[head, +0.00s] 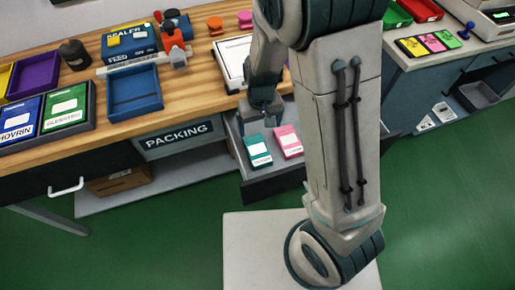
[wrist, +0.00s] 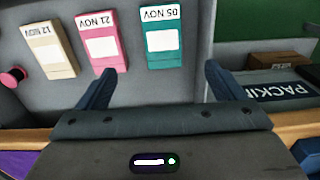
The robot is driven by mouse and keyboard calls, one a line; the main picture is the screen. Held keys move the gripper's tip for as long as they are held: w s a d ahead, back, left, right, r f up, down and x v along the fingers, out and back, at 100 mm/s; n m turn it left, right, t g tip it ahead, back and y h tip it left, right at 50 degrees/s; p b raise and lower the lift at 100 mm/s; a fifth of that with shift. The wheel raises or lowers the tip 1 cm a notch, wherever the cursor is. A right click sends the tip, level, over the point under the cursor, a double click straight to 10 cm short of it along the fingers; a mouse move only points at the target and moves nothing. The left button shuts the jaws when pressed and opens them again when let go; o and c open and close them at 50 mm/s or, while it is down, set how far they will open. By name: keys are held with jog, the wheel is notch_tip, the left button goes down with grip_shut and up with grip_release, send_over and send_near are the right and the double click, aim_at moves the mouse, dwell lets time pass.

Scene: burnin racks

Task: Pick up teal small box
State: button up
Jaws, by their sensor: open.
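The teal small box (head: 258,151) lies flat in an open grey drawer (head: 236,150) below the wooden counter, left of a pink box (head: 287,141). In the wrist view the teal box (wrist: 163,37) carries a white label and the date "05 NOV". My gripper (wrist: 158,90) is open and empty, its fingers spread on either side below the teal and pink boxes in that picture, apart from both. In the head view my gripper (head: 262,118) hangs over the back part of the drawer, partly hidden by my arm.
The wrist view also shows a cream box (wrist: 48,48) marked "12 NOV" and a pink knob-like object (wrist: 13,77) in the drawer. A blue tray (head: 134,92) stands on the counter. Green floor is open at right.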

jog(key=b, duration=0.1)
send_over(258, 149)
notch_tip(258, 149, down, 9)
jog(key=shift+s+d+r, duration=0.15)
jog(key=shift+a+f, duration=0.2)
jog(key=shift+f, duration=2.7)
jog(key=c, duration=1.1)
